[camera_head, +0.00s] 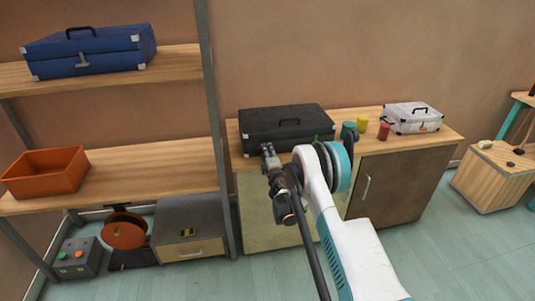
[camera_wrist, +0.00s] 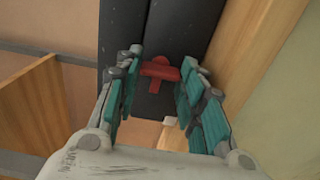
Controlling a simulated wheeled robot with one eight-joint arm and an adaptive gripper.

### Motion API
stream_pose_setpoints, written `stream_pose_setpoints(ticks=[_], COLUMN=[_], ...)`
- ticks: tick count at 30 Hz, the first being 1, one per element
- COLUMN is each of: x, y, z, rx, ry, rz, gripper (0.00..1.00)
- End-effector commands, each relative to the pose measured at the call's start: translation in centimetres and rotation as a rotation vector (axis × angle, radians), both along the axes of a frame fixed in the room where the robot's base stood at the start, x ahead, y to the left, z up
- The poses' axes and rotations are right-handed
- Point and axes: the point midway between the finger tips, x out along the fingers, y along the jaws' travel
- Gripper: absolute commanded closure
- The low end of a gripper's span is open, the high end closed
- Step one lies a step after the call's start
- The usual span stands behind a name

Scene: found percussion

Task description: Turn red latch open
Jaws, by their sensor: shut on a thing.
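The red latch (camera_wrist: 160,69) is a small T-shaped piece on the front of the black case (camera_wrist: 138,30). In the head view the black case (camera_head: 285,118) lies closed on the wooden cabinet top, and my gripper (camera_head: 267,149) is at its front left. There the gripper hides the latch. In the wrist view my gripper (camera_wrist: 161,68) has one teal-padded finger on each side of the latch, and it is shut on it. The latch's crossbar lies across the gap between the fingers.
Green, yellow and red cups (camera_head: 362,124) and a white case (camera_head: 411,117) stand right of the black case. A shelf post (camera_head: 217,140) rises close to my gripper's left. The shelves hold a blue case (camera_head: 88,52) and an orange bin (camera_head: 46,171).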

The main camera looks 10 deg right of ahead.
Motion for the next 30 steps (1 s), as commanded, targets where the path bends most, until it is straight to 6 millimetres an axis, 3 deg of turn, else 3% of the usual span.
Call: stream_pose_setpoints(ticks=[13,14,16,30], x=[-0.10,-0.10,-0.09,-0.04], y=[0.14,0.14,0.14,0.00], z=[-0.15,-0.15,-0.14,-0.10], rx=[-0.011,-0.011,-0.010,0.045], ry=[0.000,0.000,0.000,0.000], rz=[0.001,0.001,0.001,-0.001], gripper=[0.88,0.61,0.46,0.43])
